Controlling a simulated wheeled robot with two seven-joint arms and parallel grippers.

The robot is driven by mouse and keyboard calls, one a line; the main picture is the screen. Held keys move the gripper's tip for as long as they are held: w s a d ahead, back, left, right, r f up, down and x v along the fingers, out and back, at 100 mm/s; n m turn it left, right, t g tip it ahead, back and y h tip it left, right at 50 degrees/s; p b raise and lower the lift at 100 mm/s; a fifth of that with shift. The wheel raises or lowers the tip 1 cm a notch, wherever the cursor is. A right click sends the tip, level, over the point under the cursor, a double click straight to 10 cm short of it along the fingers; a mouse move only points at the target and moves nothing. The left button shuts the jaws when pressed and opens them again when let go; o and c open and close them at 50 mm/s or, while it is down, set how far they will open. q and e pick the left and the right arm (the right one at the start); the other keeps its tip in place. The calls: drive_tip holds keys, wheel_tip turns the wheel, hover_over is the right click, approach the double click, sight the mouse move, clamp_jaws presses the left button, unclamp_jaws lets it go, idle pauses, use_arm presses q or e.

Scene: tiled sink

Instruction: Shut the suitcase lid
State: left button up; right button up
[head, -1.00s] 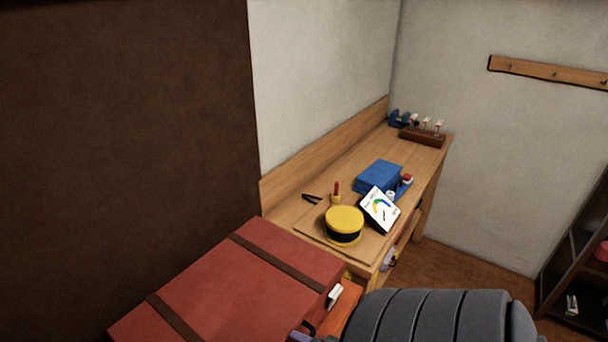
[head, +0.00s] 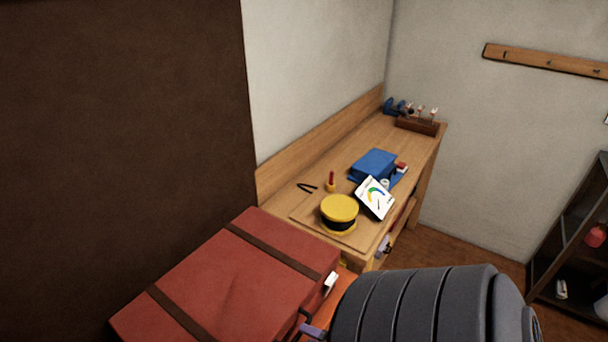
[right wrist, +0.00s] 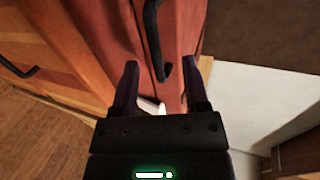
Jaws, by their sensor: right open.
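The red suitcase (head: 225,285) with two brown straps lies at the lower left in the head view. Its lid appears down; I cannot tell whether a gap remains along its front edge. In the right wrist view its red side (right wrist: 182,30) fills the top middle, with a dark handle (right wrist: 152,40) hanging there. My right gripper (right wrist: 160,85) is open, its two dark fingers pointing at this side, with the handle's lower end between or just beyond them. I cannot tell whether they touch. In the head view one purplish fingertip shows beside the suitcase's front edge. My left gripper is out of view.
A wooden bench (head: 290,205) behind the suitcase holds a yellow-and-black cap (head: 339,212), a blue box (head: 373,166), a white tablet (head: 375,198) and small tools. A dark shelf (head: 575,240) stands at the right. Open floor (head: 460,250) lies between.

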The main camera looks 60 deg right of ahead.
drive_tip(key=p+v, duration=0.1)
drive_tip(key=v, duration=0.4)
drive_tip(key=shift+s+r, duration=0.1)
drive_tip(key=shift+s, duration=0.25)
